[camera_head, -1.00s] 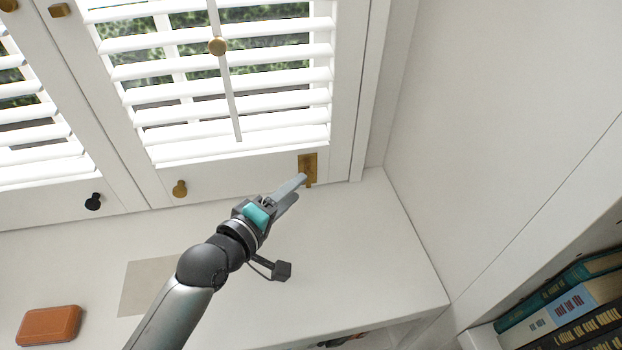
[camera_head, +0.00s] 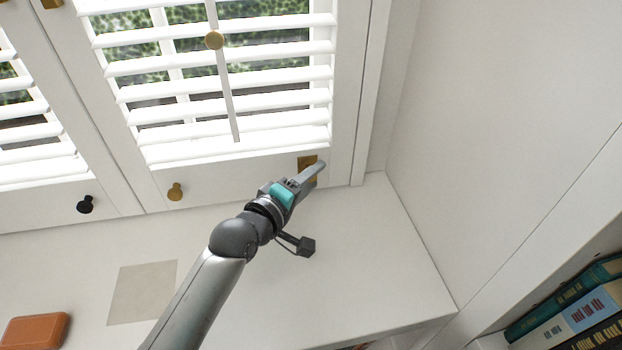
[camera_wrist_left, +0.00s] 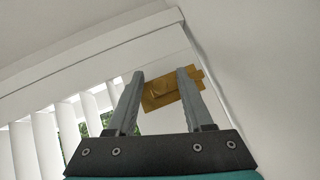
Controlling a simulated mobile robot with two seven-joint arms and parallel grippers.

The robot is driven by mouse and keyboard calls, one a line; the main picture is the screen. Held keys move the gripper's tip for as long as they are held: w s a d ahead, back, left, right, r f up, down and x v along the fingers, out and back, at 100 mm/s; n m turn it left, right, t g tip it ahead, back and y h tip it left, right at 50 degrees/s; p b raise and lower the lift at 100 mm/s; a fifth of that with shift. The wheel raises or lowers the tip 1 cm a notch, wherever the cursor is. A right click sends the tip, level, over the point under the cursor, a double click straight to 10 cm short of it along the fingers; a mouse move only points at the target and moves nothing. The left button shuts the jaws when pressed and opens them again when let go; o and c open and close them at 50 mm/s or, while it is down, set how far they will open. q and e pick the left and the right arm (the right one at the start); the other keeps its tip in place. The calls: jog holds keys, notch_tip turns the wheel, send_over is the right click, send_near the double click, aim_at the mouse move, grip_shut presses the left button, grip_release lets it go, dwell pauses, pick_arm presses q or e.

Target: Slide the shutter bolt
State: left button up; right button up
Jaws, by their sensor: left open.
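The brass shutter bolt (camera_head: 306,162) sits on the bottom rail of the right-hand white shutter (camera_head: 240,178), near its lower right corner. My left gripper (camera_head: 318,168) reaches up to it from below and hides much of the bolt in the head view. In the left wrist view the bolt (camera_wrist_left: 160,95) shows as a brass plate beyond and between the fingertips. The left gripper (camera_wrist_left: 163,74) is open, its two fingers apart on either side of part of the plate. Whether a finger touches the bolt I cannot tell. My right gripper is not in view.
A brass knob (camera_head: 175,192) and a black knob (camera_head: 85,204) are on the shutters' bottom rails. The tilt rod with a round brass knob (camera_head: 214,40) hangs over the slats. An orange-brown box (camera_head: 36,330) lies on the white sill. A side wall and books (camera_head: 570,300) are at right.

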pick_arm(q)
grip_shut()
dwell(0.3)
dwell(1.1)
